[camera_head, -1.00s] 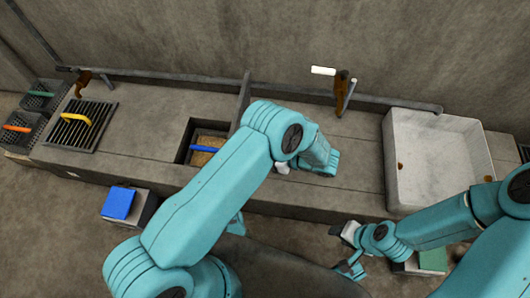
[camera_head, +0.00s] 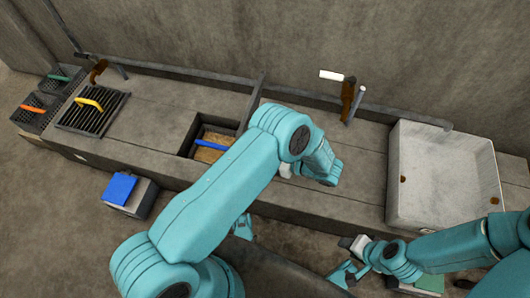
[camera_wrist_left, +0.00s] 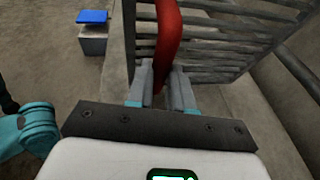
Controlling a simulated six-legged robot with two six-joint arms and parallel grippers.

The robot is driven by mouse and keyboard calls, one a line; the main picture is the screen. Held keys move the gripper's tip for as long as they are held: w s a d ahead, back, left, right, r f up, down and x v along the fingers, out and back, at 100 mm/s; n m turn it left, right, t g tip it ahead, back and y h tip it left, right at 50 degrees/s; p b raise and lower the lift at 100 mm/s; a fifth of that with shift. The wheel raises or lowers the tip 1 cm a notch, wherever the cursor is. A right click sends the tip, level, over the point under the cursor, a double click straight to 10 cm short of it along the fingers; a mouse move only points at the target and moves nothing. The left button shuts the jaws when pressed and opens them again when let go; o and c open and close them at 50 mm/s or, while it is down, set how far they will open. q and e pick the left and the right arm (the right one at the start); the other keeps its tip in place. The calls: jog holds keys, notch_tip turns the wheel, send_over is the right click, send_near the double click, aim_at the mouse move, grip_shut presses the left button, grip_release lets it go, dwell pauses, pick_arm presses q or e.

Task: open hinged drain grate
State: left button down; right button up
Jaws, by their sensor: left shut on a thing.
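The hinged grate (camera_wrist_left: 215,45) fills the upper right of the left wrist view as dark bars, standing steeply tilted with a red handle (camera_wrist_left: 168,35). My left gripper (camera_wrist_left: 161,85) is shut on this red handle. In the head view, the grate shows only as a thin dark edge (camera_head: 253,100) rising behind my left arm. Beside it is an open recess (camera_head: 190,150) with a brown floor and a blue bar across it. My left fingers and the red handle are hidden there. My right gripper (camera_head: 345,262) hangs low, before the ledge; its finger gap is unclear.
A flat grate with a yellow handle (camera_head: 90,104) lies to the left on the ledge. Crates with orange (camera_head: 32,109) and green handles stand at the far left. A white basin (camera_head: 445,165) is at right. A blue-topped box (camera_head: 120,188) stands on the floor. A pipe runs along the wall.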

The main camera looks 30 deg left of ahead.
pick_arm(q)
jog(key=shift+r, duration=0.15)
jog(key=c, duration=1)
grip_release()
jog(key=shift+d, duration=0.15)
